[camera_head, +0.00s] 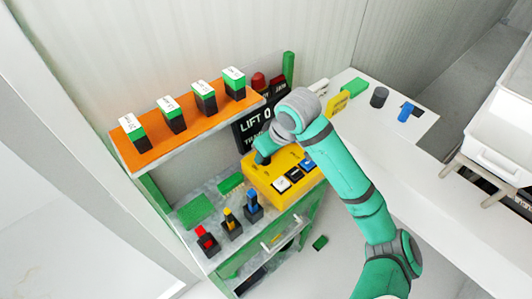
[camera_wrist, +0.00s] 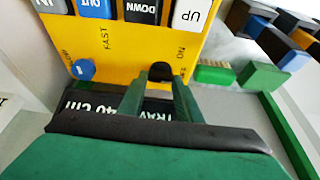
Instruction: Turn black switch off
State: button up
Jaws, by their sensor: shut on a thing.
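The yellow control box (camera_head: 256,185) stands on the shelf unit under my arm, and its face (camera_wrist: 115,60) fills the upper middle of the wrist view. The black switch (camera_wrist: 160,71) is a small round knob near its edge, beside "ON" lettering and a second, partly hidden marking. My gripper (camera_wrist: 160,84) is at the switch, with its two green fingers shut on it. In the head view my gripper (camera_head: 263,157) is at the box's back left, and the switch is hard to make out there. The knob's exact angle is unclear.
A blue knob (camera_wrist: 83,70) marked slow and fast sits on the same face, near a row of push buttons (camera_wrist: 143,10). A black sign (camera_head: 250,130) stands behind the box.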

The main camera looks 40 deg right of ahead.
dwell(0.3)
jog(key=o, duration=0.8)
jog(key=shift+s, duration=0.1)
jog(key=shift+c, duration=0.2)
jog(key=v, duration=1)
jog(key=shift+r, duration=0.4)
jog(key=shift+s, duration=0.15)
